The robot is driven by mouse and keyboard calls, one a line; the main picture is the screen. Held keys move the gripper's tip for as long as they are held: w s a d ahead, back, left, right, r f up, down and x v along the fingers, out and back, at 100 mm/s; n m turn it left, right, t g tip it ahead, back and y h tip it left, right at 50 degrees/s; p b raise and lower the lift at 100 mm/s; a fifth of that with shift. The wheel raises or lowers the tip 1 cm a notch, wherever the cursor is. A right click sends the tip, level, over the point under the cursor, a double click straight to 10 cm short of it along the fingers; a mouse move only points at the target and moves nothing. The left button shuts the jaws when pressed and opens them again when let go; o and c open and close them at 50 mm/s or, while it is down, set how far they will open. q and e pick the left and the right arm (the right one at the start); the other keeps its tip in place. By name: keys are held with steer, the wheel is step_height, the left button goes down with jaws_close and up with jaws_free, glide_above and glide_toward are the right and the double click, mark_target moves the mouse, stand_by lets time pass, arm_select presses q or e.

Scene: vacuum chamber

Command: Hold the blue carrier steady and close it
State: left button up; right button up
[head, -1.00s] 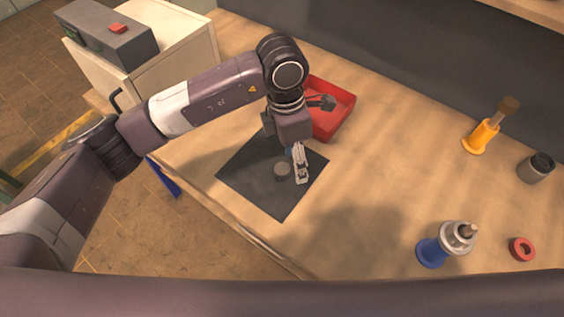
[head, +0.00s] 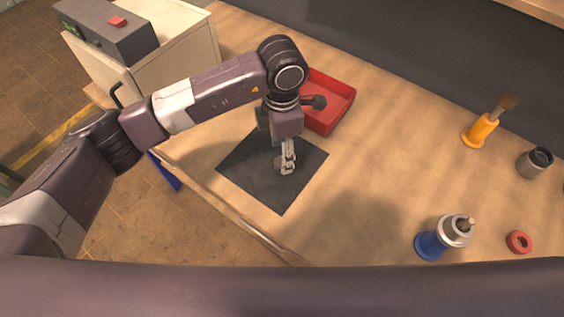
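The blue carrier (head: 428,246) stands on the bench at the lower right, with a grey collar and a darker pin on top. No gripper is near it. My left gripper (head: 287,165) points down over the dark mat (head: 252,182), at a small round grey piece (head: 280,168). The fingers partly cover this piece, and I see them nearly edge-on, so I cannot tell whether they are shut on it. A small bluish patch shows beside the fingers, too small to identify. My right gripper is not in view.
A red tray (head: 334,108) with a dark item in it lies just behind the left wrist. An orange holder (head: 480,131), a grey cup (head: 534,163) and a red ring (head: 518,242) stand at the right. The middle of the bench is clear.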

arm_select(q)
steer(key=shift+f+p, duration=0.35)
steer(key=f, duration=0.1)
steer(key=f+p, duration=0.1)
steer(key=f, duration=0.1)
steer(key=shift+w+f, duration=0.25)
steer(key=shift+f, duration=0.5)
steer(key=c, duration=1)
steer(key=shift+r, duration=0.15)
step_height(320, 180, up, 20)
steer(key=b, duration=0.3)
